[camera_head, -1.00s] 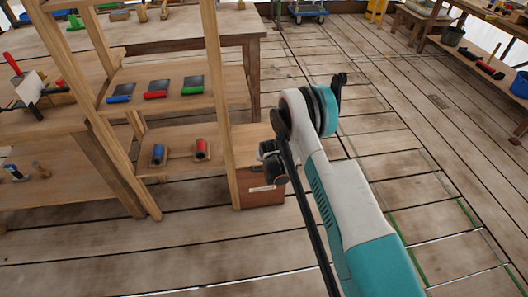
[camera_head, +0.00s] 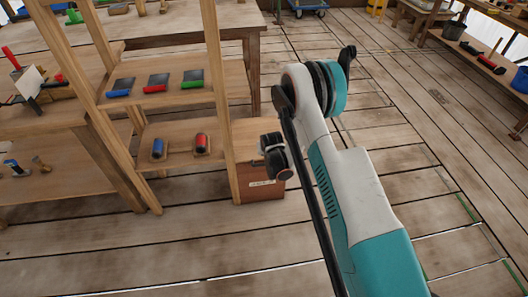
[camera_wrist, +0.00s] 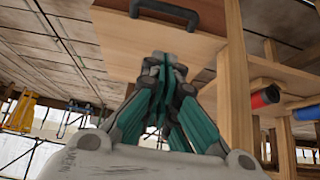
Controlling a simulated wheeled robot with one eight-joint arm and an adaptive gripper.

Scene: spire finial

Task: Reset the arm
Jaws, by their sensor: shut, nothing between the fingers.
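My gripper (camera_wrist: 166,68) shows in the wrist view with its teal and grey fingers brought together and nothing between them. Its tips lie in front of a wooden box (camera_wrist: 190,42) with a black handle (camera_wrist: 165,10); I cannot tell the gap between them. In the head view my white and teal arm (camera_head: 355,185) rises from the lower right.
A wooden shelf rack (camera_head: 220,90) stands left of my arm, holding scrapers (camera_head: 158,84) above and red (camera_head: 201,143) and blue rollers (camera_head: 158,147) below. The wooden box (camera_head: 262,188) sits at its foot. Open plank floor (camera_head: 430,130) lies to the right.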

